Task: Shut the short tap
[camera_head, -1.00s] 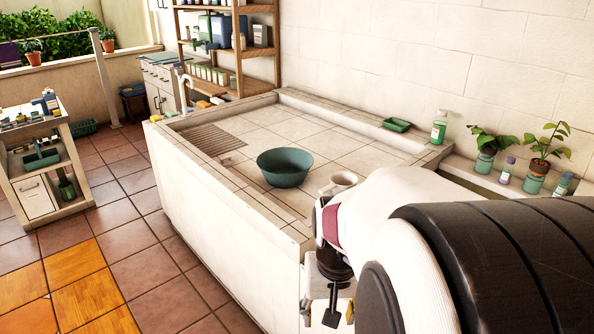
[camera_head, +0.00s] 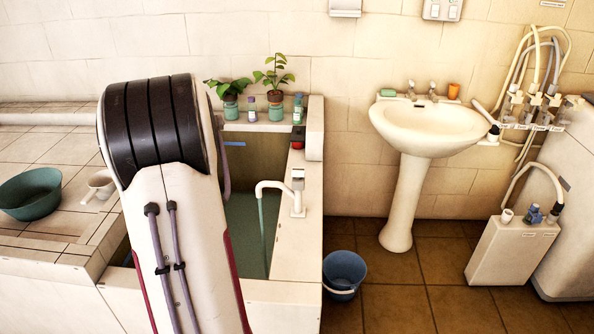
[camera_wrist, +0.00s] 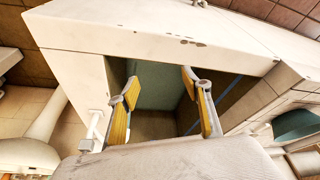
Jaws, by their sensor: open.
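A white tap (camera_head: 297,192) with a bent spout stands on the right ledge of the water tank (camera_head: 285,290). A thin pale strand that looks like running water hangs from its spout. Two small metal taps (camera_head: 422,91) sit on the pedestal washbasin (camera_head: 428,130). I cannot tell for sure which tap is the short one. In the wrist view, my gripper (camera_wrist: 160,82) is open and empty above the tank opening, its yellow-padded fingers apart. A white piece that looks like the tank tap (camera_wrist: 96,128) is left of the fingers, not between them. My arm hides the gripper in the head view.
A red item (camera_head: 298,138) is at the ledge's far end, near potted plants (camera_head: 275,82). A blue bucket (camera_head: 344,272) stands on the floor beside the tank. Hoses (camera_head: 535,70) hang at right.

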